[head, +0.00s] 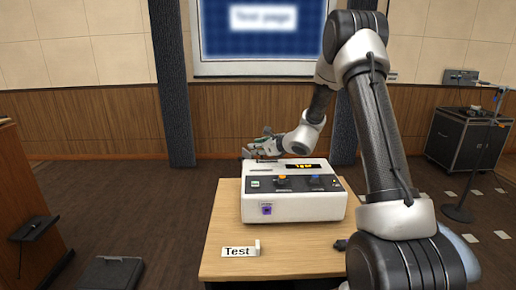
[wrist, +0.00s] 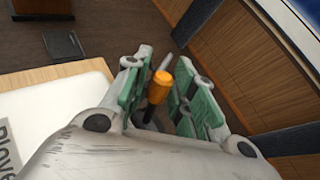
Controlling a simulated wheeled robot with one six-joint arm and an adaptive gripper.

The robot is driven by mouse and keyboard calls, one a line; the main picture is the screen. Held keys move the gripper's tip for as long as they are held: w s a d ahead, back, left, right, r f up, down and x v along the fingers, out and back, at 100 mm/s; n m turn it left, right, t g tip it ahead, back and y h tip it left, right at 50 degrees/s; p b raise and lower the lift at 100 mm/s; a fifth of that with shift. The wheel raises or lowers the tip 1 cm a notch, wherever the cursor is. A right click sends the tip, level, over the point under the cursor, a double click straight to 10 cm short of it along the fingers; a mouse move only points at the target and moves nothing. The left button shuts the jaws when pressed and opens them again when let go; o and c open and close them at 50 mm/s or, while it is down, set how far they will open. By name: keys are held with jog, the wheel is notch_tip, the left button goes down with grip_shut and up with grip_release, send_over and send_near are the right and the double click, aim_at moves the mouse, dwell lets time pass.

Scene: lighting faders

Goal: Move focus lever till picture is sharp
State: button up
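The screen (head: 262,30) on the back wall shows a blue picture with a white label reading "Test page"; its text is blurred. A white control box (head: 290,209) stands on the wooden table. My gripper (head: 262,148) is just behind the box's back left edge. In the wrist view, an orange-tipped lever (wrist: 158,85) with a dark stem stands between the green-padded fingers of my gripper (wrist: 162,95). The fingers are apart, with a gap visible to the right of the lever; contact on its left is unclear. The lever is not visible in the head view.
The box's front has an orange knob (head: 282,180), a blue knob (head: 315,180) and a lit display (head: 303,166). A black case (head: 466,140) is at the right; a wooden desk (head: 30,210) is at the left.

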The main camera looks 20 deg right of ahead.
grip_shut()
jog(key=shift+d, duration=0.1)
jog(key=shift+s+d, duration=0.15)
jog(key=shift+d, duration=0.2)
jog(key=shift+s+d+r+m+t+y, duration=0.2)
jog(key=shift+d+r+m+t+y, duration=0.05)
jog(key=shift+d+m+t+y, duration=0.4)
jog(key=o, duration=0.5)
grip_release()
jog(key=v, duration=1.2)
jog(key=shift+d, duration=0.1)
